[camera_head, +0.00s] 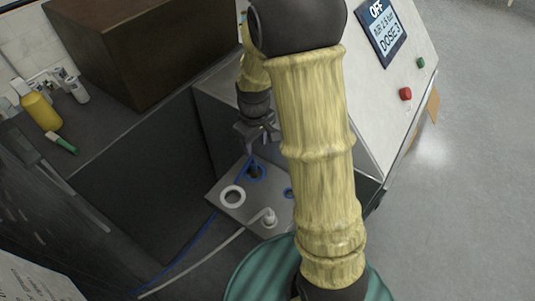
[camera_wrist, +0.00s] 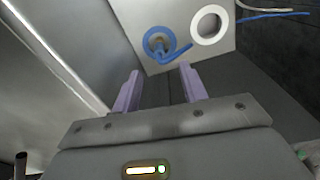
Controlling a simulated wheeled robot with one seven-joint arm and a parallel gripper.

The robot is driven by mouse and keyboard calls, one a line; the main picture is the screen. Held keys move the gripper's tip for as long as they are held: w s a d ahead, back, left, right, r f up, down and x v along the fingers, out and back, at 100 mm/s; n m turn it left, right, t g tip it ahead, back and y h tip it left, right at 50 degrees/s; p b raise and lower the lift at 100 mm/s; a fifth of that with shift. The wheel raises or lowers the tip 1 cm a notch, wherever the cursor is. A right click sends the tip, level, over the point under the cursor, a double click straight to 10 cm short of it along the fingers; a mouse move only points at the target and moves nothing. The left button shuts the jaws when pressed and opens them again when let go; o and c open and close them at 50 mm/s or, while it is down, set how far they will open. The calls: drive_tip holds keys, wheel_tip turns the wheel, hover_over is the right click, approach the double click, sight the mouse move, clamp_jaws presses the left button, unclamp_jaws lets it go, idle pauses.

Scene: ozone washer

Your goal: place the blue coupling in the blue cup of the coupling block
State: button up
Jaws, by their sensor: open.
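The coupling block (camera_head: 222,181) is a grey plate with a white ring and blue rings; it also shows in the wrist view (camera_wrist: 226,45). The blue cup (camera_head: 262,178) is a blue ring near its far edge, also in the wrist view (camera_wrist: 149,36). The blue coupling (camera_wrist: 158,45) appears as a small greyish body inside that ring, with a blue hose bending off it. How deep it sits I cannot tell. My gripper (camera_head: 258,137) is above and beside the blue cup. In the wrist view its two lilac fingers (camera_wrist: 159,74) are apart with nothing between them.
A white ring (camera_head: 232,196) and a white coupling with a hose (camera_head: 268,216) are on the block. A smaller blue ring (camera_head: 289,193) is partly behind my arm. The washer cabinet (camera_head: 385,100) stands close on the right; a green drum (camera_head: 262,270) is in front.

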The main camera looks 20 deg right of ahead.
drive_tip(key=s+r+m+t, duration=0.2)
drive_tip(key=s+r+m, duration=0.3)
drive_tip(key=s, duration=0.7)
drive_tip(key=shift+s+d+r+m, duration=0.25)
drive_tip(key=shift+d+r+m, duration=0.15)
drive_tip(key=shift+d, duration=0.05)
